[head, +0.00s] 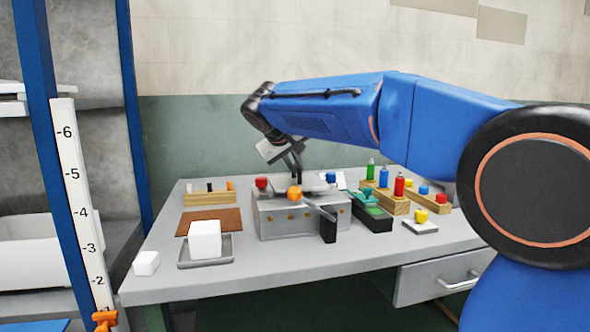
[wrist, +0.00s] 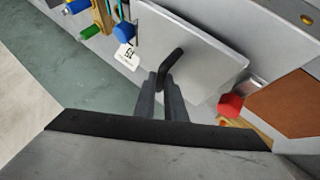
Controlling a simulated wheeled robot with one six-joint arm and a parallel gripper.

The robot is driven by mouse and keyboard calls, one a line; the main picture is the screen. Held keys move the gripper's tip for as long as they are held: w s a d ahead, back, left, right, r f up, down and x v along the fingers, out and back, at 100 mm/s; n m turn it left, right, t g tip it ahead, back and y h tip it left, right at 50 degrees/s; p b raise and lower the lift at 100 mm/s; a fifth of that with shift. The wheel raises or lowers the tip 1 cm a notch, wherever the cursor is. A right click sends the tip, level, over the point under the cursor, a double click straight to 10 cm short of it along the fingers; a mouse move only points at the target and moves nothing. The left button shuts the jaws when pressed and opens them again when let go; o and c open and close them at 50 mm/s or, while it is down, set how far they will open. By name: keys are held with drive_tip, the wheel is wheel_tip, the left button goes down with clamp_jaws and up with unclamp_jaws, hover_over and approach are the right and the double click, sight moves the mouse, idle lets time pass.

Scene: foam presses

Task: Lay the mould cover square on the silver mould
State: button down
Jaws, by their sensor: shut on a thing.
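The mould cover is a flat pale grey plate (wrist: 205,55) with a black bar handle. My gripper (wrist: 166,85) is shut on that handle; in the head view the gripper (head: 295,172) is over the silver mould (head: 275,222). In the head view the cover (head: 312,184) shows as a thin plate at the mould's top, between a red knob (head: 261,183) and a blue knob (head: 331,178). The wrist view also shows the red knob (wrist: 230,105) and blue knob (wrist: 123,33) near its ends. I cannot tell whether the cover touches the mould.
An orange ball (head: 295,193) and a black-ended lever (head: 328,230) are at the mould's front. A white block on a grey tray (head: 230,255) and a brown mat (head: 190,220) lie left. A green-topped black box (head: 373,222) and wooden racks (head: 393,204) stand close right.

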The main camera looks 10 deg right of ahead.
sight(295, 182)
drive_tip(key=shift+r, duration=6.4)
drive_tip(key=shift+s+f, duration=0.15)
drive_tip(key=shift+f, duration=3.35)
drive_tip(key=shift+s+f, duration=0.15)
drive_tip(key=shift+f, duration=3.3)
drive_tip(key=shift+f, duration=0.55)
drive_tip(key=c, duration=1.7)
unclamp_jaws()
drive_tip(key=shift+c, duration=0.2)
